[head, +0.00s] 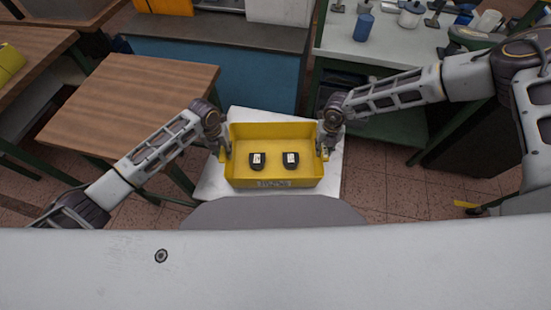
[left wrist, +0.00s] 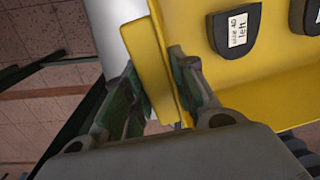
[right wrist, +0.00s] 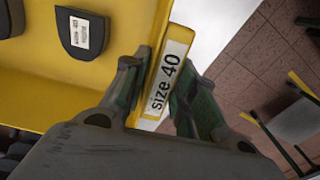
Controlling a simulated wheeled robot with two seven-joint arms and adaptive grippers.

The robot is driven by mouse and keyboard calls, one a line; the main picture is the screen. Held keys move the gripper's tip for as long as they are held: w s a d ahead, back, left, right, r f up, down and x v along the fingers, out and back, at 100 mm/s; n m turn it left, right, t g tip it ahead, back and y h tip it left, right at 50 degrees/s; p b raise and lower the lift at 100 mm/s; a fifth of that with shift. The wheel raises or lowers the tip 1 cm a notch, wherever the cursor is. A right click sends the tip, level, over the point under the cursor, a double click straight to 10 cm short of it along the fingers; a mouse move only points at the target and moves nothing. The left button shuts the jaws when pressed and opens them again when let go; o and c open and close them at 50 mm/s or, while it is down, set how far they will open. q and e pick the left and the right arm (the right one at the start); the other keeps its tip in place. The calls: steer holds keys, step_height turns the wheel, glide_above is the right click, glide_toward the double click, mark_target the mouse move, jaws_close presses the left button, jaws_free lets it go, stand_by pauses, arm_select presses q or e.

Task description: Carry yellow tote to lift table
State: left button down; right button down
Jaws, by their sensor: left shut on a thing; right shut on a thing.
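The yellow tote (head: 275,133) is in the middle of the head view, with two dark shoe lasts lying in it, a left-hand one (head: 257,160) and a right-hand one (head: 290,160). A label in the left wrist view reads "size 40 left" (left wrist: 237,30). My left gripper (head: 226,156) is shut on the tote's left handle (left wrist: 150,70). My right gripper (head: 325,152) is shut on the right handle, which bears a "size 40" label (right wrist: 165,82). A white surface (head: 215,186) shows under or below the tote; I cannot tell whether they touch.
A wooden-topped table (head: 125,95) stands at the left. A workbench with a blue front (head: 210,70) is behind the tote. A pale bench (head: 385,48) with a blue container (head: 363,28) and other items stands at the back right. Tiled floor (head: 385,175) shows at the right.

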arm_select(q)
steer(key=shift+a+f+b, duration=0.15)
steer(key=shift+f+b, duration=0.3)
steer(key=shift+f, duration=0.1)
arm_select(e)
steer(key=shift+d+f, duration=0.15)
steer(key=shift+f, duration=0.4)
arm_select(q)
steer(key=c, duration=1.6)
jaws_free()
arm_select(e)
steer(key=c, duration=1.6)
jaws_free()
arm_select(q)
steer(key=o, duration=0.5)
steer(key=shift+c, duration=0.2)
arm_select(e)
steer(key=o, duration=0.5)
steer(key=shift+c, duration=0.2)
arm_select(q)
steer(key=shift+r, duration=0.15)
steer(key=shift+a+r, duration=0.15)
steer(key=shift+r, duration=2.8)
steer(key=shift+a+r, duration=0.15)
steer(key=shift+r, duration=2.75)
arm_select(e)
steer(key=shift+r, duration=0.15)
step_height(320, 180, up, 12)
